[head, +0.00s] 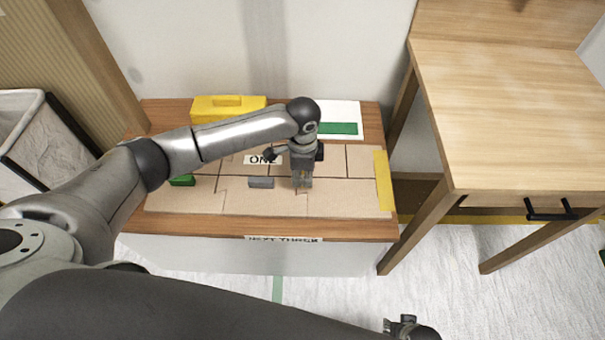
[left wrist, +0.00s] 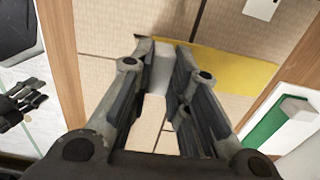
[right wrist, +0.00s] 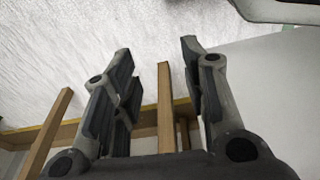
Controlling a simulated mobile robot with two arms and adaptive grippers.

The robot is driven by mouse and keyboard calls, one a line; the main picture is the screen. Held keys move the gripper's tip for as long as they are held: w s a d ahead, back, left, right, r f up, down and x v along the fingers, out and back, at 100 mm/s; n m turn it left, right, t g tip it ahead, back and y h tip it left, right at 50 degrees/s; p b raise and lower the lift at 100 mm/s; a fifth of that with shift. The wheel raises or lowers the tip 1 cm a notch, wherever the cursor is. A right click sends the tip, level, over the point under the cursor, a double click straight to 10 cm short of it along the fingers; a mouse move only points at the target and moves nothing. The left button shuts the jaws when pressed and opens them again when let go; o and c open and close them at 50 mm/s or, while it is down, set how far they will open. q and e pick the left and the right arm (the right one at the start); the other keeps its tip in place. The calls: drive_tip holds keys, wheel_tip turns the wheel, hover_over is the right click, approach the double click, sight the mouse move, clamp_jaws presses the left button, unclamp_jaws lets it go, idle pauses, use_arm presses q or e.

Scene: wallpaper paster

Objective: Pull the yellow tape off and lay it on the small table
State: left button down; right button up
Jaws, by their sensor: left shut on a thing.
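The yellow tape (head: 383,180) lies as a strip along the right edge of the tan panel (head: 230,200) on the low wood-topped unit. In the left wrist view the tape (left wrist: 235,65) lies beyond the fingertips. My left gripper (head: 301,182) points down over the panel, left of the tape and apart from it. It is shut on a light grey block (left wrist: 160,68), seen between its fingers in the left wrist view. My right gripper (right wrist: 155,55) is open and empty over the floor; its tip (head: 403,326) shows at the bottom of the head view.
A wooden table (head: 510,110) with a black-handled drawer stands at right, its visible top clear. On the low unit are a yellow box (head: 228,107), a green block (head: 183,181), another grey block (head: 261,183) and a white-and-green item (head: 340,112). A bin (head: 45,135) stands left.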

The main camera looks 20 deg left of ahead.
use_arm(q)
drive_tip(key=shift+r+p, duration=0.35)
drive_tip(key=shift+r, duration=0.1)
use_arm(e)
drive_tip(key=shift+s+d+f, duration=0.1)
drive_tip(key=shift+s+f, duration=1.15)
use_arm(q)
drive_tip(key=shift+r, duration=0.1)
use_arm(e)
drive_tip(key=shift+s+f, duration=0.1)
drive_tip(key=shift+f, duration=0.25)
use_arm(q)
drive_tip(key=shift+p, duration=0.3)
use_arm(e)
drive_tip(key=shift+s+d+f+g, duration=0.1)
drive_tip(key=shift+s+f+g, duration=0.2)
drive_tip(key=shift+s+f, duration=0.3)
use_arm(q)
drive_tip(key=shift+r, duration=0.1)
use_arm(e)
drive_tip(key=shift+s+r, duration=0.1)
drive_tip(key=shift+s, duration=0.05)
